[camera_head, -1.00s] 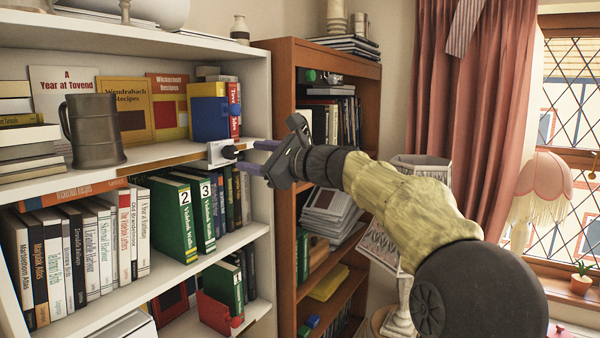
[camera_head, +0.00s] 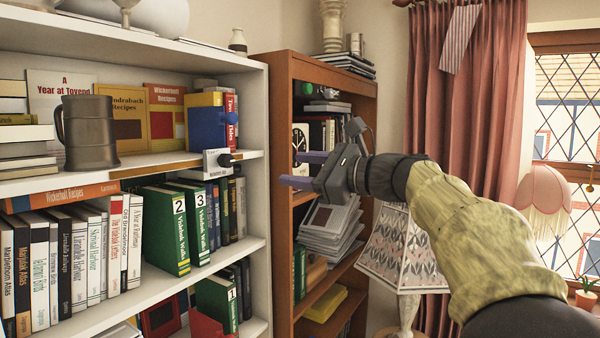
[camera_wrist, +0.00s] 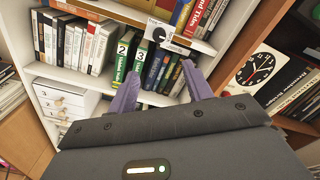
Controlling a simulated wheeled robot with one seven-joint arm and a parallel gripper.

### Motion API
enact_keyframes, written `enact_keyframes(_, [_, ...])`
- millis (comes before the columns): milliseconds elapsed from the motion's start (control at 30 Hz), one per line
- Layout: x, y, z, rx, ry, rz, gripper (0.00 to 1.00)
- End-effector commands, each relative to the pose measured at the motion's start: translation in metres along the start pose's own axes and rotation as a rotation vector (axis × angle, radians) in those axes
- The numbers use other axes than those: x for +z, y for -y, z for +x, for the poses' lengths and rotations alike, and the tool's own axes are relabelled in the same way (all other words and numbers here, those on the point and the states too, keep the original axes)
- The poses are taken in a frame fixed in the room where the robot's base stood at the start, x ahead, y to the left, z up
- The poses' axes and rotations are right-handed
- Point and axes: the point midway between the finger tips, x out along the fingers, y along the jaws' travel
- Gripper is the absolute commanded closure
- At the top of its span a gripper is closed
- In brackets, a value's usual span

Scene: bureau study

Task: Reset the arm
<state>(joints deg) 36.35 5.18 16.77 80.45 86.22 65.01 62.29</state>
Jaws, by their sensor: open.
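My gripper (camera_head: 300,170) is open and empty, its two purple fingers pointing left in front of the wooden bookcase (camera_head: 284,230). In the wrist view its fingers (camera_wrist: 160,92) are spread, with nothing between them but the shelf behind. My arm reaches in from the lower right in the head view. A small white box with a black knob (camera_head: 217,163) sits at the edge of the white shelf (camera_head: 262,215), left of my fingertips and apart from them. It also shows in the wrist view (camera_wrist: 158,30).
The white shelf holds several books, a dark mug (camera_head: 90,132) and green binders (camera_head: 168,228). A patterned lampshade (camera_head: 400,250) is below my arm. A pink lamp (camera_head: 543,195) stands by the window.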

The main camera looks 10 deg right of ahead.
Motion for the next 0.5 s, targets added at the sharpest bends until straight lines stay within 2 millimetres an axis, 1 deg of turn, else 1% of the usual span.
enact_keyframes(67, [-0.004, -0.002, 0.001, 0.003, -0.009, -0.003, 0.5])
enact_keyframes(167, [-0.021, -0.012, 0.006, 0.023, -0.057, -0.023, 0.5])
enact_keyframes(267, [-0.056, -0.034, 0.013, 0.068, -0.156, -0.073, 0.5])
enact_keyframes(333, [-0.088, -0.057, 0.016, 0.12, -0.247, -0.129, 0.5])
enact_keyframes(367, [-0.103, -0.068, 0.017, 0.148, -0.287, -0.158, 0.5])
enact_keyframes(400, [-0.123, -0.083, 0.016, 0.191, -0.341, -0.201, 0.5])
enact_keyframes(467, [-0.151, -0.107, 0.013, 0.261, -0.417, -0.272, 0.5])
enact_keyframes(500, [-0.169, -0.124, 0.01, 0.314, -0.463, -0.323, 0.5])
